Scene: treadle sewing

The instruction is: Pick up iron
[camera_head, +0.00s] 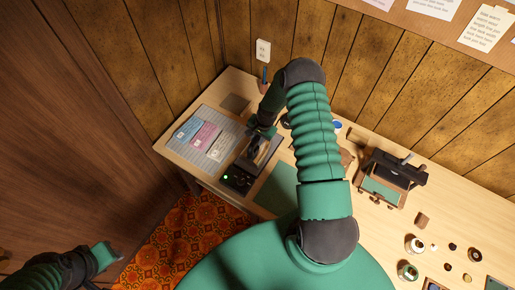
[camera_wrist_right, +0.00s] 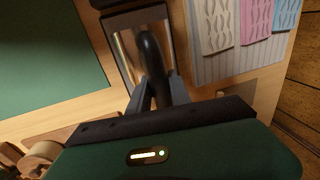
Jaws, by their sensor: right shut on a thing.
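The iron shows in the right wrist view as a dark rounded handle (camera_wrist_right: 151,55) over a shiny metal plate-like part. My right gripper (camera_wrist_right: 158,90) is shut on this handle, one finger on each side. In the head view the right gripper (camera_head: 263,130) reaches down from above onto the iron (camera_head: 257,150), which is largely hidden by the gripper. The iron is at a dark base (camera_head: 238,179) with a small green light; I cannot tell whether it touches the base. My left gripper (camera_head: 112,254) is at the lower left, away from the table, its fingers unclear.
A striped grey mat (camera_head: 190,155) with blue, pink and pale pattern pieces lies left of the iron. A green mat (camera_head: 276,190) lies to the right. A black sewing machine (camera_head: 392,170) and several small items stand farther right. The wood-panelled wall (camera_head: 150,60) is close behind.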

